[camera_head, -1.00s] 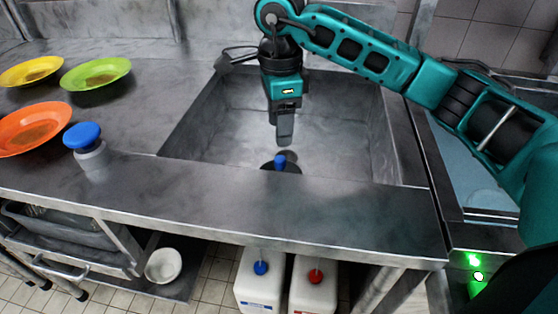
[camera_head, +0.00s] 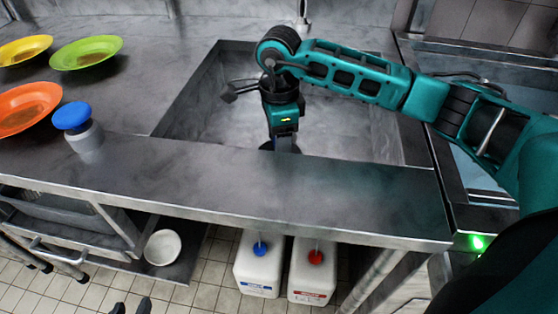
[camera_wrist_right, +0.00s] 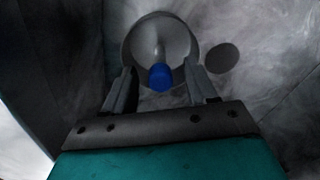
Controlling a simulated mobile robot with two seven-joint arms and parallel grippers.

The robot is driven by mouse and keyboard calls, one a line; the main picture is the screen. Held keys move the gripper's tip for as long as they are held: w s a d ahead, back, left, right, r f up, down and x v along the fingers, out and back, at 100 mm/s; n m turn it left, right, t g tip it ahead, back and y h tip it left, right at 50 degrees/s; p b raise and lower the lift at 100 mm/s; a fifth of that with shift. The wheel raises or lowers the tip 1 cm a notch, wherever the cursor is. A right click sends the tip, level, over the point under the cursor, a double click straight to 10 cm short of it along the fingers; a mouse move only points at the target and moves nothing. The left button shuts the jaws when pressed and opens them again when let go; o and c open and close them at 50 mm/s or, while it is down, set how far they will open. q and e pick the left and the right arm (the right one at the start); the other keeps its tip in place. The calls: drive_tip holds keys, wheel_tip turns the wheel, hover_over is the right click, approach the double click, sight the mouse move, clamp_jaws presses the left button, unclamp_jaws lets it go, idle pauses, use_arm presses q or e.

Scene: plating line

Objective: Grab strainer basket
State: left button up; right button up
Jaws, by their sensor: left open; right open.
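The strainer basket (camera_wrist_right: 185,42) is a round grey cup with a blue-tipped central knob, low in the sink. In the head view only a dark bit of its rim (camera_head: 266,146) shows beside my right gripper (camera_head: 284,147); the counter edge and gripper hide the rest. In the right wrist view my right gripper (camera_wrist_right: 160,80) is open, its two fingers on either side of the blue knob, not closed on it. My left gripper (camera_head: 131,307) is open and empty; only its fingertips show at the bottom edge of the head view.
The sink (camera_head: 345,125) has walls around the right gripper. A blue-capped container (camera_head: 86,138) and yellow, green (camera_head: 86,52) and orange plates stand on the counter at left. Below are two white jugs (camera_head: 258,272) and a white bowl (camera_head: 162,247). A dark round hole (camera_wrist_right: 222,58) lies beside the basket.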

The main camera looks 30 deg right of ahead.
wheel_tip(320, 180, down, 2)
drive_tip(key=shift+f, duration=0.2)
clamp_jaws()
idle(0.4)
